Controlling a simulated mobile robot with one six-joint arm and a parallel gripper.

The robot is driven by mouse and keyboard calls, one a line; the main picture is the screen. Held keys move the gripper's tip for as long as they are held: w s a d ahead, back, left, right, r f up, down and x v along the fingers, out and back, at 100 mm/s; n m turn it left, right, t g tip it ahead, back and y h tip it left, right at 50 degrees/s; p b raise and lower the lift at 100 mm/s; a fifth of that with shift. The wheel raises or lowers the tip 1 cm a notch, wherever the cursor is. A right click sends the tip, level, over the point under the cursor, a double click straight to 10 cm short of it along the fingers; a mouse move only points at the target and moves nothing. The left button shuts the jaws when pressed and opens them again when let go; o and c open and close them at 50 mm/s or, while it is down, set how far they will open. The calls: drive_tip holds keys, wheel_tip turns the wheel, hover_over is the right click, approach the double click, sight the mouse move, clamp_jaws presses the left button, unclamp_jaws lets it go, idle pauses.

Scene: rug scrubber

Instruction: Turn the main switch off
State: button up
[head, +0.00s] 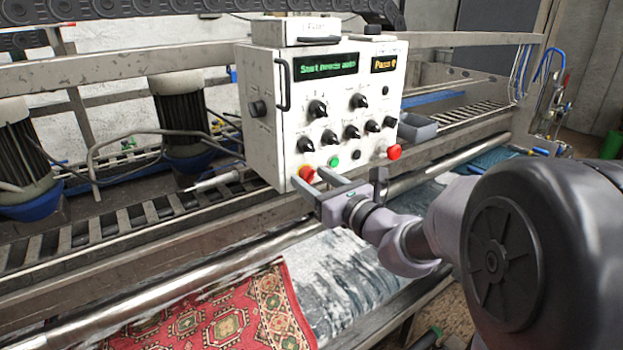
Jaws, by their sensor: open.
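The white control box (282,140) stands on the machine frame in the head view. Its front carries several black rotary knobs, including a large one (317,109) under the green display. A separate black knob (257,108) sits on the box's left side, beside a handle (284,85). I cannot read the labels, so I cannot tell which knob is the main switch. My gripper (308,178) is open and empty at the lower front of the box, close to a red button on a yellow base (306,175). I cannot tell whether it touches the box.
A second red button (394,152) and a green button (334,161) are on the panel. A grey tray (416,128) is right of the box. Metal rails and rollers run below. A red patterned rug (235,320) lies in front. Motors (180,112) stand at left.

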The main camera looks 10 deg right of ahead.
drive_tip(key=shift+c, duration=0.4)
clamp_jaws()
drive_tip(key=shift+n+b, duration=0.3)
drive_tip(key=shift+b, duration=0.1)
drive_tip(key=n+b, duration=0.1)
drive_tip(key=b, duration=0.1)
drive_tip(key=n+b, duration=0.2)
drive_tip(key=b, duration=0.1)
drive_tip(key=shift+f+n, duration=0.3)
drive_tip(key=n+b, duration=0.8)
drive_tip(key=b, duration=0.5)
drive_tip(key=shift+d+n+b, duration=0.1)
drive_tip(key=shift+n+b, duration=0.3)
drive_tip(key=n+b, duration=0.1)
drive_tip(key=b, duration=0.1)
drive_tip(key=n+b, duration=0.1)
drive_tip(key=shift+r+n+b, duration=0.3)
drive_tip(key=shift+n+b, duration=0.1)
drive_tip(key=shift+r, duration=0.1)
